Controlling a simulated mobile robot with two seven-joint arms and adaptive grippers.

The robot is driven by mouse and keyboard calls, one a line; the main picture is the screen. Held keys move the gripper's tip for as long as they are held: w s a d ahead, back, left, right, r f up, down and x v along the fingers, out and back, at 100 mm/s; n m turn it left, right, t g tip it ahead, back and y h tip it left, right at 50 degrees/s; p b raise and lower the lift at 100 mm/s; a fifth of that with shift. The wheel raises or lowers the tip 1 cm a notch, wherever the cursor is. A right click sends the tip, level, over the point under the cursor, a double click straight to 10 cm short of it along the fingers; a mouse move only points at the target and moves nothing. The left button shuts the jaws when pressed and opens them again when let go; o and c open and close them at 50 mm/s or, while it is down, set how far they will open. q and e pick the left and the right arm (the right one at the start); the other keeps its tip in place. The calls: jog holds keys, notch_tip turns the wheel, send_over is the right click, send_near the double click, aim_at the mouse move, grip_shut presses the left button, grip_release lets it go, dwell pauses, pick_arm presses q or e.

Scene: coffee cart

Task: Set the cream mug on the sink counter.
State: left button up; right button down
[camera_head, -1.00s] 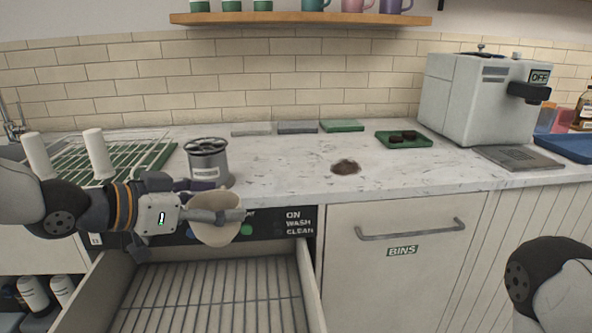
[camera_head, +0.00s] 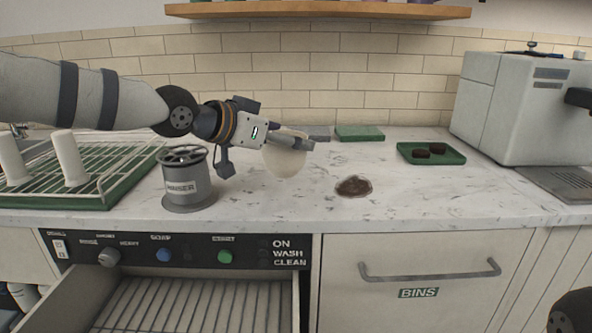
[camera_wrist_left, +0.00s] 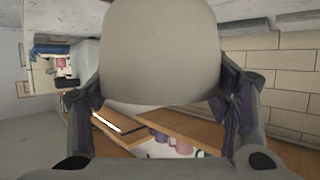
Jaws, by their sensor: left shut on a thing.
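The cream mug (camera_head: 284,160) is held by my left gripper (camera_head: 292,143) over the marble sink counter (camera_head: 300,202), left of the brown spill. The mug looks roughly upright in the head view. It fills the upper middle of the left wrist view (camera_wrist_left: 160,50), with a finger on each side. I cannot tell whether its base touches the counter.
A grey rinser (camera_head: 186,182) stands left of the mug, beside the dish rack (camera_head: 100,170). A brown spill (camera_head: 353,186) and a green tray (camera_head: 431,153) lie to the right. A drawer (camera_head: 195,300) is open below. The counter's front middle is clear.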

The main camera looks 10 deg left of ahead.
pick_arm(q)
jog(key=shift+w+d+f, duration=0.15)
jog(key=shift+w+f, duration=0.35)
jog(key=shift+w+d+f, duration=0.15)
jog(key=shift+w+f, duration=0.35)
jog(key=f, duration=0.1)
jog(key=w+f, duration=0.1)
jog(key=f, duration=0.1)
jog(key=shift+d+f, duration=0.1)
jog(key=shift+s+f, duration=0.1)
jog(key=shift+f, duration=0.2)
jog(key=o, duration=1.4)
jog(key=shift+o, duration=0.2)
pick_arm(e)
jog(key=shift+s+f, duration=0.3)
jog(key=shift+f, duration=0.05)
